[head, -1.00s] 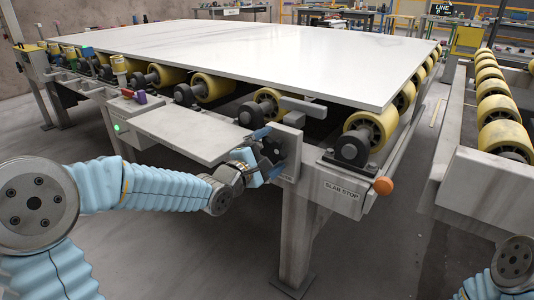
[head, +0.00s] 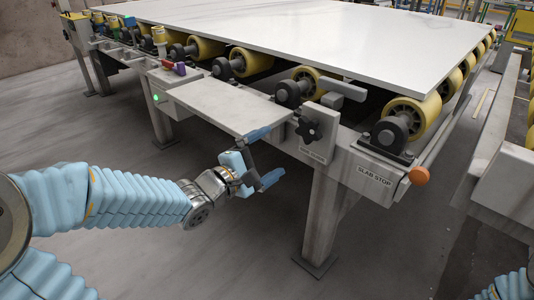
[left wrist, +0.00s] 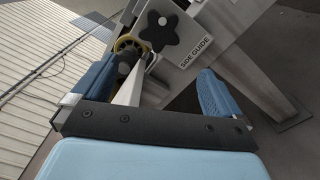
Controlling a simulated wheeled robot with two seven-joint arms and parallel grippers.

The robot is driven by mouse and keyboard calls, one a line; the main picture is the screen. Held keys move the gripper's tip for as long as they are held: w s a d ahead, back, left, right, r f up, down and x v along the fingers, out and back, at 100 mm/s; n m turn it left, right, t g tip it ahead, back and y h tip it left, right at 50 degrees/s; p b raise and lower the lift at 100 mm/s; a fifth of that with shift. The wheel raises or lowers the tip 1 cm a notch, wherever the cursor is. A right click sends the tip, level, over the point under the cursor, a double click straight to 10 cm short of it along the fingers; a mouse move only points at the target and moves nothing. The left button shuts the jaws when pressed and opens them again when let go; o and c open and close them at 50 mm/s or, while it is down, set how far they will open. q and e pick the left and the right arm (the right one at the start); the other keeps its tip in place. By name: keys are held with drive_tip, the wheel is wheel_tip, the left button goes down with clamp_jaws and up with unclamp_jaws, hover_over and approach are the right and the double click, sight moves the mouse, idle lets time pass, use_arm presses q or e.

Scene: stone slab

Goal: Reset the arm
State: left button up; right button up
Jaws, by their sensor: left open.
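My left gripper (head: 266,157) is open and empty, in front of the conveyor frame and below the right end of its grey shelf. Its blue fingers are spread wide in the left wrist view (left wrist: 152,92). A black star-shaped knob (head: 308,130) on the side guide bracket is just right of the gripper and apart from it. The knob also shows in the left wrist view (left wrist: 159,29), beyond the fingers, beside the "SIDE GUIDE" label. Of my right arm only a sleeved part shows at the bottom right corner; its gripper is out of view.
A large white slab (head: 330,38) lies on yellow rollers. The grey shelf (head: 215,104) juts from the frame above the gripper. An orange knob (head: 419,175) is at the frame's corner by "SLAB STOP". A support leg (head: 327,215) stands right of the gripper. The floor in front is clear.

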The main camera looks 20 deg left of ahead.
idle(0.3)
use_arm(q)
drive_tip(key=d+f+m+g+y+p, duration=0.3)
drive_tip(key=f+m+g, duration=0.4)
drive_tip(key=f, duration=1.6)
drive_tip(key=s+d+f+m+g, duration=0.4)
drive_tip(key=s+f+m, duration=0.1)
drive_tip(key=s+f, duration=0.3)
drive_tip(key=s+d+f+m+g+p, duration=0.1)
drive_tip(key=s+d+f+m+g, duration=0.3)
drive_tip(key=s+f, duration=0.4)
wheel_tip(320, 180, down, 2)
drive_tip(key=shift+s+f+m+g+h, duration=0.2)
drive_tip(key=shift+m+g+h, duration=0.2)
drive_tip(key=shift+m+g, duration=0.2)
drive_tip(key=shift+w, duration=0.1)
